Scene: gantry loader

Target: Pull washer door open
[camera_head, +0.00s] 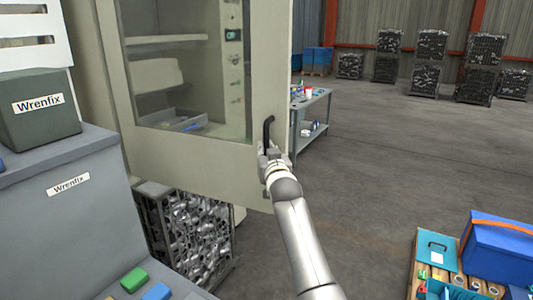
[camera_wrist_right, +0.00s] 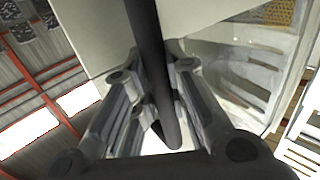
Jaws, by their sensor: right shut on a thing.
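The washer door (camera_head: 267,75) is a pale panel with a large window, in the middle left of the head view. Its black bar handle (camera_head: 268,130) stands upright near the door's right edge. My right gripper (camera_head: 268,153) is at the lower part of this handle. In the right wrist view the dark handle (camera_wrist_right: 148,50) runs down between the two fingers of my right gripper (camera_wrist_right: 155,105), which is shut on it. Whether the door is ajar is hard to tell. My left gripper is not in view.
A grey cabinet (camera_head: 60,215) labelled Wrenfix stands at the left, with a green box (camera_head: 38,125) on it. A wire crate of metal parts (camera_head: 190,230) sits below the door. A small cart (camera_head: 312,115) stands behind the door. Blue boxes (camera_head: 500,250) are at lower right. Open floor (camera_head: 410,150) lies to the right.

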